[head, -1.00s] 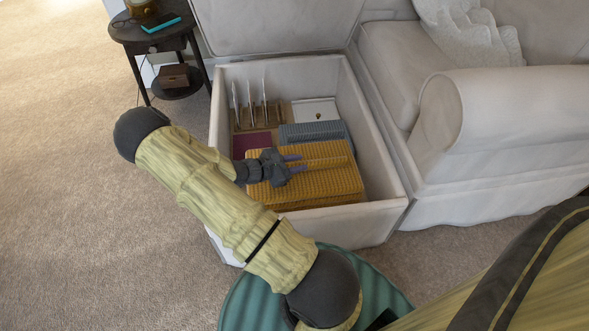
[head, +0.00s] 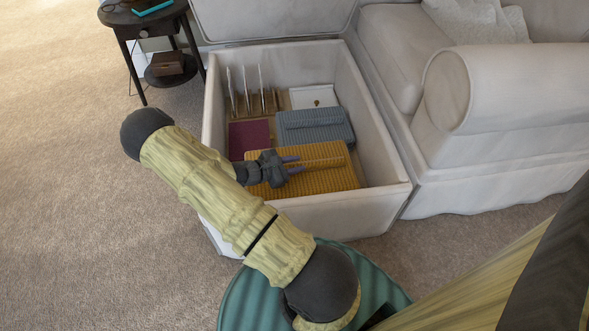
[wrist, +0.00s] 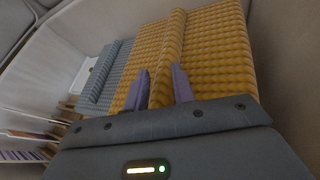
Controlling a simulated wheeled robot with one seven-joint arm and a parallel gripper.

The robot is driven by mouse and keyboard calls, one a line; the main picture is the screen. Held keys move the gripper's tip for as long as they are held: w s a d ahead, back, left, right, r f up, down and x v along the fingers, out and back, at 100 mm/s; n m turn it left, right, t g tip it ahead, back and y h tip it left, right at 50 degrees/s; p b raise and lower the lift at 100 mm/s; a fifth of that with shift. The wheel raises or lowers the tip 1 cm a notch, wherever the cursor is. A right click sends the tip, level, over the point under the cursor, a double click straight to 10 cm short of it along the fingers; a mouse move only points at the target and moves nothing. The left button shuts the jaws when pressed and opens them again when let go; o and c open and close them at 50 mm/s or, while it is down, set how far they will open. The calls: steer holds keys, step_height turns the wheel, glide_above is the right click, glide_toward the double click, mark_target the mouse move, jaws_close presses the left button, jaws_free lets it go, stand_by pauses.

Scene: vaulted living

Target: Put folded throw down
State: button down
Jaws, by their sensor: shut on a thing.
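The folded throw (head: 318,182) is mustard yellow with a waffle texture and a raised ridge along its top. It is inside the open storage ottoman (head: 340,208), in the near part. My gripper (head: 292,166) is shut on the throw's ridge, with one finger on each side. The wrist view shows the two purple fingers (wrist: 161,86) pinching the ridge of the throw (wrist: 215,55). I cannot see whether the throw's underside touches the ottoman's floor.
Inside the ottoman, a blue-grey folded cloth (head: 318,128) lies behind the throw, and a maroon item (head: 249,138) lies to the left. Upright dividers (head: 246,92) and a white box (head: 312,97) are at the back. A sofa (head: 480,130) stands right; a dark side table (head: 150,24) stands back left.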

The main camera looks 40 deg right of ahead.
steer(key=shift+f, duration=1.25)
steer(key=c, duration=1.1)
jaws_free()
steer(key=shift+c, duration=0.2)
steer(key=shift+r, duration=0.55)
steer(key=p+v, duration=0.5)
steer(key=v, duration=0.6)
steer(key=shift+a+r+p, duration=0.25)
steer(key=shift+p, duration=0.1)
steer(key=shift+a, duration=0.3)
steer(key=shift+r, duration=0.1)
